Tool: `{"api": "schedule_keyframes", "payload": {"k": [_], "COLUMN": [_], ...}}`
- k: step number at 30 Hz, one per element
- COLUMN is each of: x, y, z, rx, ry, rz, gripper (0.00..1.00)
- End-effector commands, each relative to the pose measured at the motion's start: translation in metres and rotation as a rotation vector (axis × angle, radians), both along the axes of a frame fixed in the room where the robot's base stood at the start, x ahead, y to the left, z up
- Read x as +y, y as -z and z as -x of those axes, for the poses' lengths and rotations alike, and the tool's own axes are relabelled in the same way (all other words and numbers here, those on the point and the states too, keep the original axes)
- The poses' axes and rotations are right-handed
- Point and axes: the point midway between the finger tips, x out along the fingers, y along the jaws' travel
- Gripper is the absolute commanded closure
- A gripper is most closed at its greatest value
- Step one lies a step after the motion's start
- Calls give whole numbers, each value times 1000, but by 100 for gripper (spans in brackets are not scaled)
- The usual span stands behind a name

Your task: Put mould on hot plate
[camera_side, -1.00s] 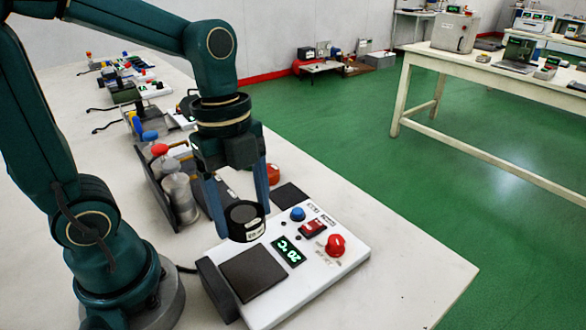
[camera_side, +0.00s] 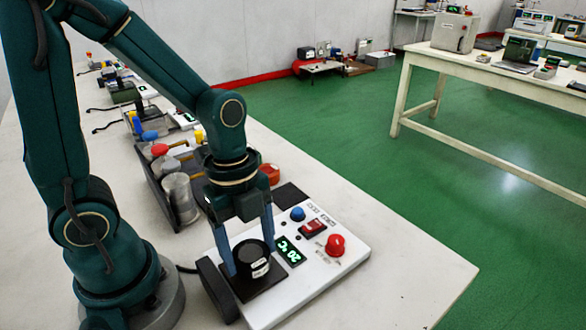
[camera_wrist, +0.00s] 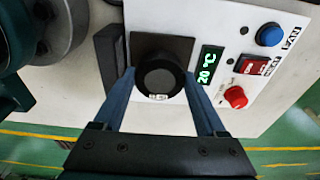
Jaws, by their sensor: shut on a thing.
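The mould is a short black cylinder (camera_side: 252,257) with a white label, upright over the dark square plate of the hot plate. It also shows in the wrist view (camera_wrist: 160,78) between my fingers. My gripper (camera_side: 249,265) points down and is shut on the mould. The hot plate (camera_side: 318,268) is a white box with a dark square heating surface (camera_wrist: 178,45), a green display reading 20 °C, a blue knob, a red switch and a red knob. The mould's base looks at or very near the heating surface; I cannot tell if it touches.
A dark block (camera_wrist: 107,60) stands along the hot plate's left side. A rack with bottles (camera_side: 178,195) stands behind my gripper. A dark flat pad (camera_side: 291,195) lies behind the hot plate. The table (camera_side: 420,270) is clear to the right.

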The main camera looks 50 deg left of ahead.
Motion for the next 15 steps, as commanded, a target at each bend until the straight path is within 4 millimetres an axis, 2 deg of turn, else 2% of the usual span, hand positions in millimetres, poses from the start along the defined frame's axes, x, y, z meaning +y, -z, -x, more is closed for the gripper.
{"api": "schedule_keyframes", "payload": {"k": [4, 15], "x": [0, 0], "y": [6, 8], "z": [1, 0], "rx": [2, 0], "ry": [0, 0], "rz": [0, 0], "gripper": [91, 91]}}
